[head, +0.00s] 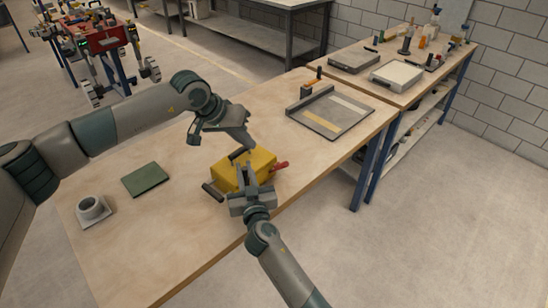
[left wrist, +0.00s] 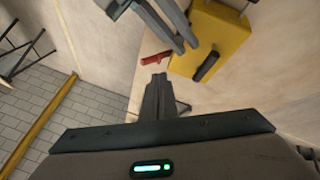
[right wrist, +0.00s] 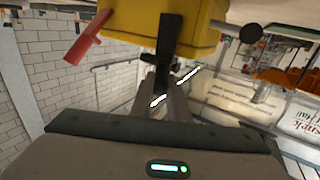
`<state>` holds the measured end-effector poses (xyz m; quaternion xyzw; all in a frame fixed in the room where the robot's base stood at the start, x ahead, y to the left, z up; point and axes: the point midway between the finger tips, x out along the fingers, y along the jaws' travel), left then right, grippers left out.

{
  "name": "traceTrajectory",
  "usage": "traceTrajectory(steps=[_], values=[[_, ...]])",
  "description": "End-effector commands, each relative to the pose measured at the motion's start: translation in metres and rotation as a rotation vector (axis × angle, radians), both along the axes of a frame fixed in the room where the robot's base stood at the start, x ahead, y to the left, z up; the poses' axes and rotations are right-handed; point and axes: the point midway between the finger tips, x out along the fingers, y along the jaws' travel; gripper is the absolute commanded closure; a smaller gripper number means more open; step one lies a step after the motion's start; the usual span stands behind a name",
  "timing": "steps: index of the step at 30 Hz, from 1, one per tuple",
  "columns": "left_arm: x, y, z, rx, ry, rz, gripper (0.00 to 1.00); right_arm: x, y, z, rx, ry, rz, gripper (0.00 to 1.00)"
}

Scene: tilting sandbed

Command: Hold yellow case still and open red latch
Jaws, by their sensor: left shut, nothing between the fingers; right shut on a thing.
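The yellow case (head: 262,163) sits on the wooden bench in the head view. Its red latch (head: 280,167) sticks out at the right side; it also shows in the right wrist view (right wrist: 86,40) and left wrist view (left wrist: 156,58). My right gripper (head: 243,178) is at the case's near side, shut on a black handle (right wrist: 169,40) of the case. My left gripper (head: 245,142) is above the case's far side, shut and empty. In the left wrist view its fingertips (left wrist: 158,78) appear just below the latch, apart from it. Contact points are partly hidden in the head view.
A green mat (head: 146,179) and a grey cup on a square base (head: 91,208) lie to the left on the bench. A grey tray (head: 335,115) lies behind the case to the right. The bench's near edge is close to my right arm.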

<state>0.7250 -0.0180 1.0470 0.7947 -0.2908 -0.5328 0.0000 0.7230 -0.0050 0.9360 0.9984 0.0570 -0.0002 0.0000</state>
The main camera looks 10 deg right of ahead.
Motion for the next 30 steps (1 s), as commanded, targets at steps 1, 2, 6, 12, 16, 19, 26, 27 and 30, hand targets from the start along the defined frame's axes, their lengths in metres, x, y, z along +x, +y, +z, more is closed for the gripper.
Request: traceTrajectory(steps=[1, 2, 6, 12, 16, 19, 26, 27, 30], values=[[0.003, 0.001, 0.003, -0.001, -0.003, -0.016, 1.00, 0.000, 0.000, 0.000, 0.000, -0.001, 0.000, 1.00], [0.005, 0.001, 0.004, -0.002, -0.004, -0.026, 1.00, 0.000, 0.000, 0.000, 0.000, -0.001, 0.000, 1.00], [0.008, 0.002, 0.008, -0.005, -0.008, -0.052, 1.00, 0.000, 0.000, 0.000, 0.000, 0.000, 0.000, 1.00], [0.008, 0.002, 0.009, -0.006, -0.009, -0.056, 1.00, 0.000, 0.000, 0.000, 0.000, -0.001, 0.000, 1.00], [0.008, 0.002, 0.009, -0.005, -0.010, -0.055, 1.00, 0.000, 0.000, 0.000, 0.000, -0.001, 0.000, 1.00], [0.008, 0.001, 0.007, -0.005, -0.009, -0.054, 1.00, 0.000, 0.000, 0.000, 0.000, -0.001, 0.000, 1.00], [0.011, -0.006, -0.005, -0.006, -0.007, -0.054, 1.00, 0.000, 0.000, 0.000, 0.000, -0.001, 0.000, 1.00], [0.012, -0.008, -0.009, -0.005, -0.009, -0.054, 1.00, 0.000, 0.000, 0.000, 0.000, -0.001, 0.000, 1.00], [0.015, -0.015, -0.020, -0.005, -0.007, -0.055, 1.00, 0.000, 0.000, 0.000, 0.000, -0.001, 0.000, 1.00]])
